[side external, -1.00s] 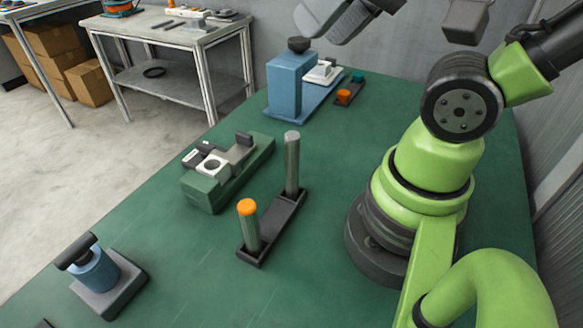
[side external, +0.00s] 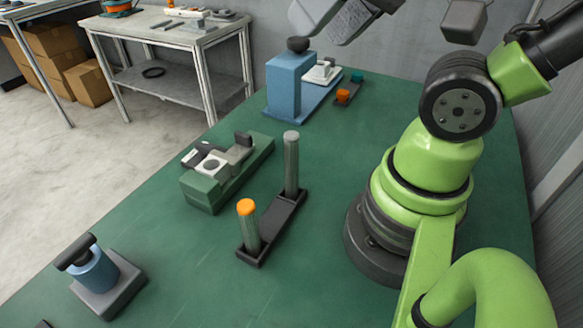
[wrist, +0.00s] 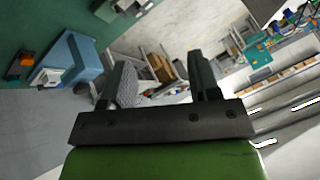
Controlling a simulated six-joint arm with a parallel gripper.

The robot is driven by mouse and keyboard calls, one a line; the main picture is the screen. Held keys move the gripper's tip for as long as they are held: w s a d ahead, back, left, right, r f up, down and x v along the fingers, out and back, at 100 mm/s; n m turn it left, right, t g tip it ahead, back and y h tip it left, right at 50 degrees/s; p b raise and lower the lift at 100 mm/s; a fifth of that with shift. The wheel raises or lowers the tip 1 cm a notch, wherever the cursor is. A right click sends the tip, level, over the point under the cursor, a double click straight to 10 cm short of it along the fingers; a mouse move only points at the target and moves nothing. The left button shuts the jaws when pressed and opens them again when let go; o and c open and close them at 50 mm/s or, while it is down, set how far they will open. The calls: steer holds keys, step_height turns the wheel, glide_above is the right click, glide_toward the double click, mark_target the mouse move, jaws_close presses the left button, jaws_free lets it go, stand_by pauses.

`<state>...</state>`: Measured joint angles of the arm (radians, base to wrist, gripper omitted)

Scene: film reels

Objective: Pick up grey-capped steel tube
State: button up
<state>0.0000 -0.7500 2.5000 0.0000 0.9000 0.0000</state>
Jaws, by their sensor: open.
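The grey-capped steel tube (side external: 291,165) stands upright in the far end of a black two-place holder (side external: 285,219) on the green table. An orange-capped tube (side external: 248,226) stands in the near end of the same holder. In the wrist view my gripper (wrist: 158,72) has its two dark fingers spread apart, with nothing between them. The tubes do not show in the wrist view, which looks out over the room.
A green vise-like fixture (side external: 225,175) stands left of the holder. A blue press (side external: 290,85) and a small black holder with orange and teal pieces (side external: 344,96) are at the back. A blue cylinder device (side external: 97,272) is at front left.

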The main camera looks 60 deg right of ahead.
steer(key=m+g+h, duration=0.2)
steer(key=m+g, duration=0.1)
steer(key=g, duration=0.4)
glide_above(292, 150)
steer(key=f, duration=1)
steer(key=shift+w+d+f, duration=0.15)
steer(key=shift+d+f, duration=0.1)
steer(key=shift+f, duration=0.5)
steer(key=shift+w+d+f, duration=0.1)
steer(key=shift+d+f, duration=0.05)
steer(key=shift+f, duration=2.35)
steer(key=shift+w+d+f, duration=0.1)
steer(key=shift+f, duration=2.4)
jaws_close()
